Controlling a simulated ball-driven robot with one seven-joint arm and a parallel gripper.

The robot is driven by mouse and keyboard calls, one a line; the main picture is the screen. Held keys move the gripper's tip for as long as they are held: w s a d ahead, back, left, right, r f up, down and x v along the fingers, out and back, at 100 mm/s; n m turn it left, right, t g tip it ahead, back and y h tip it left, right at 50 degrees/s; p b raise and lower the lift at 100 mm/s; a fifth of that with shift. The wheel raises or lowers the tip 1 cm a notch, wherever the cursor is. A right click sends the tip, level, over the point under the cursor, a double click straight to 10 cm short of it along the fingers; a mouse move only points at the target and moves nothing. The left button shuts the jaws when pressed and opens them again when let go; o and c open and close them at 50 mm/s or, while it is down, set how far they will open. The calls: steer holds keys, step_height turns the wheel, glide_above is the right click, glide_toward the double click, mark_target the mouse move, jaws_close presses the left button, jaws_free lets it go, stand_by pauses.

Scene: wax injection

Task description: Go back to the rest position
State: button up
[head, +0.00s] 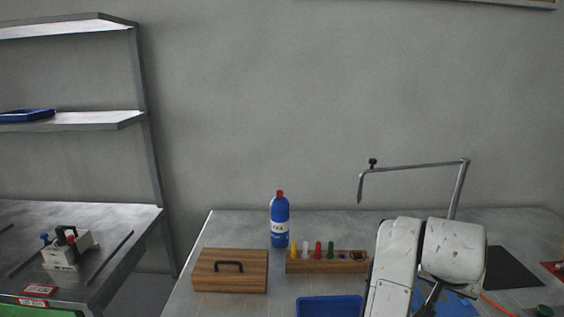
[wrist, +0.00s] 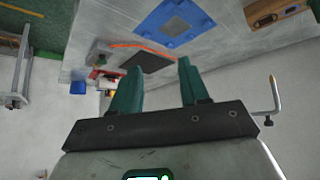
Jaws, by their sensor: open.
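My gripper (wrist: 159,66) shows in the wrist view with its two dark green fingers apart and nothing between them. It points away from the wall fittings, with the worktable (wrist: 105,22) beyond the fingertips and no contact to be seen. In the head view my arm's white links rise at the lower right, in front of the worktable (head: 225,225), and the gripper itself cannot be made out there.
A wooden box (head: 230,283), blue bottle (head: 280,212), wooden tool holder (head: 305,267) and blue tray (head: 328,307) stand on the table left of my arm. A bent metal stand (head: 415,167) rises behind it. A side bench holds a white mould-like block (head: 65,254).

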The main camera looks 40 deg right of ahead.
steer(key=a+f+n+y, duration=0.1)
steer(key=a+f+n, duration=0.2)
steer(key=f, duration=0.2)
steer(key=a+f+n+t+y, duration=0.1)
steer(key=a+f+n, duration=0.3)
steer(key=f, duration=0.1)
steer(key=w+a+f+n, duration=0.1)
steer(key=a+f+n, duration=0.2)
steer(key=a+f, duration=0.1)
steer(key=shift+f+t+y, duration=0.3)
steer(key=shift+f+y, duration=0.1)
steer(key=shift+f, duration=0.35)
steer(key=s+a+f+n+g+y, duration=0.1)
steer(key=s+a+f+n+y, duration=0.1)
steer(key=s+a+f, duration=0.2)
steer(key=s+a+f+n+y, duration=0.2)
steer(key=s+a+f, duration=0.3)
steer(key=a, duration=0.5)
step_height(320, 180, down, 2)
steer(key=shift+s+n+g+y, duration=0.15)
steer(key=shift+n+g+y, duration=0.15)
steer(key=shift+n+g, duration=0.1)
